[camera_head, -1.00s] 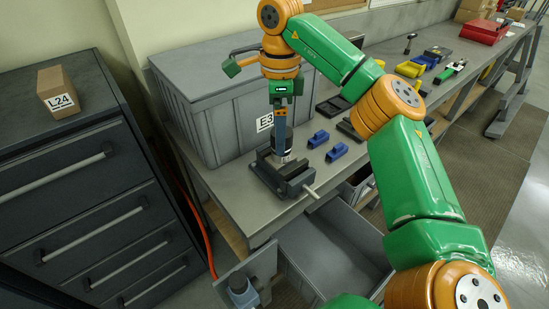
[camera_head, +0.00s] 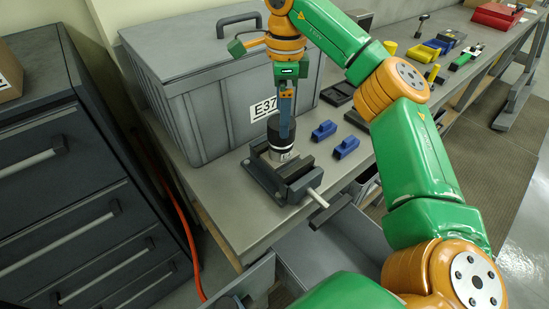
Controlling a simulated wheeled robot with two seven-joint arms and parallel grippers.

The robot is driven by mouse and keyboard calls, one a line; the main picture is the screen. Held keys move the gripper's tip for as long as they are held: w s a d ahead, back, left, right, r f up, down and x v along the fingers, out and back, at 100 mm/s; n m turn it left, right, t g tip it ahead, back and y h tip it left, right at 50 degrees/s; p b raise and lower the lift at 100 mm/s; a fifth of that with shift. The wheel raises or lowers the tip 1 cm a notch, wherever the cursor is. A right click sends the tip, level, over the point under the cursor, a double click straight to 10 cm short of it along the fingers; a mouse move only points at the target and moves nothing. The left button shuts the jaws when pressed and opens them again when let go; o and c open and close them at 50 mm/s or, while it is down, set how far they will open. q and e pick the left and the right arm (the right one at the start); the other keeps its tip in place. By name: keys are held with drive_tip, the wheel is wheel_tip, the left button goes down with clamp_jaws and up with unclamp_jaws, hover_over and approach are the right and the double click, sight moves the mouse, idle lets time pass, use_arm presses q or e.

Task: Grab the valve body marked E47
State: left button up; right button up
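A cylindrical part (camera_head: 281,141) with a dark top and a light lower band stands upright at the dark vise (camera_head: 263,182) on the bench. A small label shows low on it, but I cannot read its full mark, so I cannot confirm E47. My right gripper (camera_head: 284,120) points down from above, its fingers overlapping the top of the part. I see the fingers nearly edge-on, so their gap and any grip are hidden. My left gripper is not recognisable in the view.
A grey lidded crate marked E37 (camera_head: 205,122) stands behind the vise. Two blue blocks (camera_head: 346,147) lie to its right. The vise's bar (camera_head: 316,197) sticks out over the bench edge. An open grey drawer (camera_head: 335,250) is below. A dark cabinet (camera_head: 70,165) stands at left.

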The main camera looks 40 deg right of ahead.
sight(281, 141)
drive_tip(key=shift+s+f, duration=0.2)
drive_tip(key=shift+f, duration=0.5)
drive_tip(key=shift+s+f, duration=0.2)
drive_tip(key=shift+f, duration=0.05)
drive_tip(key=shift+s+f, duration=0.25)
drive_tip(key=shift+f, duration=1)
drive_tip(key=f, duration=0.1)
drive_tip(key=w+f, duration=0.1)
drive_tip(key=f, duration=0.1)
drive_tip(key=w+f+p, duration=0.1)
drive_tip(key=shift+w+d+f, duration=0.15)
drive_tip(key=shift+d+f, duration=0.15)
drive_tip(key=shift+f, duration=0.1)
drive_tip(key=shift+s+a+r, duration=0.15)
drive_tip(key=shift+s+a, duration=0.05)
drive_tip(key=shift+s, duration=0.15)
drive_tip(key=shift+s+r, duration=0.1)
drive_tip(key=shift+s, duration=0.05)
drive_tip(key=shift+c, duration=1.3)
use_arm(q)
drive_tip(key=shift+d+r, duration=0.1)
drive_tip(key=shift+r, duration=0.05)
use_arm(e)
clamp_jaws()
